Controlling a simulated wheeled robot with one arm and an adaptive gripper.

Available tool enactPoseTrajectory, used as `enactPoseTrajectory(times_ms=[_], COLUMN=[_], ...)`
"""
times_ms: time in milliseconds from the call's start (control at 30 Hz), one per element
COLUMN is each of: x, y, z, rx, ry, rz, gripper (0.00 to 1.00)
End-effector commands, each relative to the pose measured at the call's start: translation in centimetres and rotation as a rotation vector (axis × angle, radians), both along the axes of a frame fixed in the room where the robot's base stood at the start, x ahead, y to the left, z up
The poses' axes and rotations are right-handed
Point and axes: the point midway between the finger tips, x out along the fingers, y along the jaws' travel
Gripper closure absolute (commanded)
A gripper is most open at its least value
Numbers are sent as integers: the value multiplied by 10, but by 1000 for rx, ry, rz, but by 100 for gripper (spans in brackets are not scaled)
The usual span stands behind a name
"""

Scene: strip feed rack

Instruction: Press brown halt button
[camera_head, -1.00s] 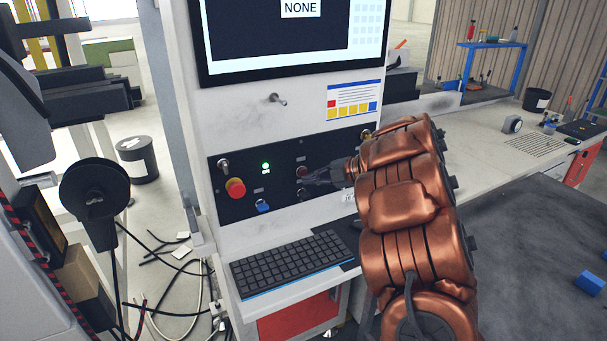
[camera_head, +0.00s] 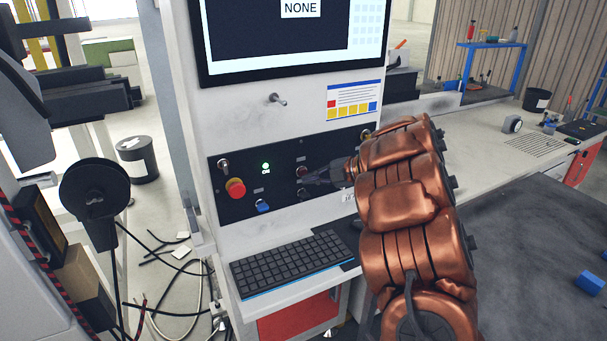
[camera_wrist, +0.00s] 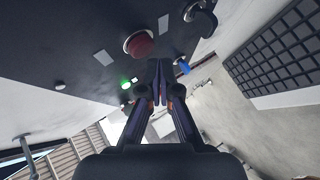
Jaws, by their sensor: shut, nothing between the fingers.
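The brown halt button, dark reddish-brown with a pale rim, is large at the upper middle of the wrist view (camera_wrist: 138,43). In the head view this brown button (camera_head: 302,171) is small, at the right of the black control panel (camera_head: 228,208). My gripper (camera_head: 303,183) is shut and empty, pointing at the panel just below the button. In the wrist view its fingertips (camera_wrist: 159,63) lie at the button's lower right, visibly beside it. I cannot tell how far the tips are from the panel face.
The panel also carries a lit green light (camera_head: 265,167), a red mushroom button (camera_head: 236,187), a blue switch (camera_head: 263,206) and a black knob (camera_wrist: 200,14) near my fingers. A keyboard (camera_head: 293,263) lies below, and a monitor (camera_head: 290,40) hangs above.

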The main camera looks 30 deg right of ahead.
Motion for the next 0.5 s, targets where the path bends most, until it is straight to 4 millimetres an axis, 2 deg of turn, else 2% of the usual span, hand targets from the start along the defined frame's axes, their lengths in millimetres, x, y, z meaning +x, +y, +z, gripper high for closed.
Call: enactPoseTrajectory(times_ms=[500], x=[7], y=[0], z=[0], rx=[-1], ry=[-1], rz=[0], gripper=[100])
